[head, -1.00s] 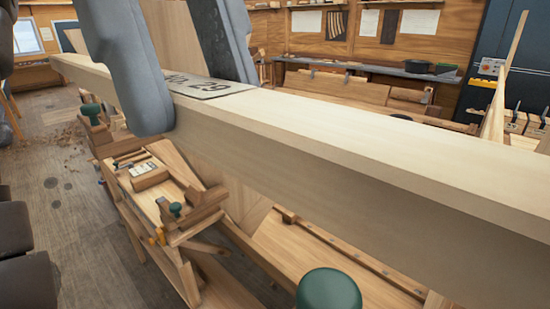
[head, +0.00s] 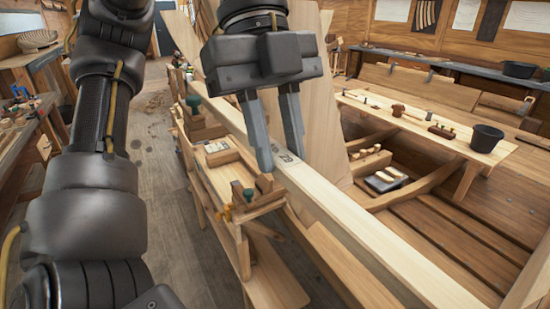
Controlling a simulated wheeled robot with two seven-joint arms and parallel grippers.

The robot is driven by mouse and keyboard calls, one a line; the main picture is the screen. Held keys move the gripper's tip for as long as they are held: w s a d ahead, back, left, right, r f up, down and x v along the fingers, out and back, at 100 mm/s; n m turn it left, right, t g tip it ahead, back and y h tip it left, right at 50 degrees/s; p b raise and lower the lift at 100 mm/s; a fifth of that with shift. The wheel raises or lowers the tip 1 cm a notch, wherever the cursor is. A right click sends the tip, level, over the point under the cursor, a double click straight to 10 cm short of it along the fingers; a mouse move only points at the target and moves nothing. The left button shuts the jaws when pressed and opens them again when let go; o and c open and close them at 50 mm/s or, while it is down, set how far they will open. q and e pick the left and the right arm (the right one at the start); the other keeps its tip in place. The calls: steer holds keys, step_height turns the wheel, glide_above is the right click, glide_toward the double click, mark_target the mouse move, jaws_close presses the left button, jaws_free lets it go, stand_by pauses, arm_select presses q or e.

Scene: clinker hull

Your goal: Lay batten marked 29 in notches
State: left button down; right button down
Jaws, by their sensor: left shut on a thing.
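The long pale batten (head: 345,208) runs from the far left, under my gripper, to the lower right. My left gripper (head: 280,161) comes down from above and is shut on the batten, one finger on each side. Green-knobbed wooden fittings (head: 194,102) stand along the batten's left side, another (head: 249,194) nearer to me. I cannot make out the notches, or whether the batten touches any support. My right gripper is out of view.
A narrow wooden stand (head: 230,180) with tools lies left of the batten. On the right are a plank (head: 430,130) with small tools, a black bucket (head: 486,138) and the open wooden hull (head: 430,220). Bare floor (head: 170,200) lies at the left.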

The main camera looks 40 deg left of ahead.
mark_target(273, 143)
arm_select(q)
steer(key=shift+w+f, duration=0.3)
steer(key=shift+f, duration=0.05)
steer(key=f, duration=0.3)
steer(key=shift+w+a+f+b, duration=0.1)
steer(key=shift+a+f+b, duration=0.1)
steer(key=shift+a+b, duration=0.2)
steer(key=shift+w+f, duration=0.1)
steer(key=shift+f, duration=0.2)
steer(key=shift+d, duration=0.1)
steer(key=shift+f, duration=0.15)
steer(key=c, duration=1.2)
jaws_free()
steer(key=shift+o, duration=0.2)
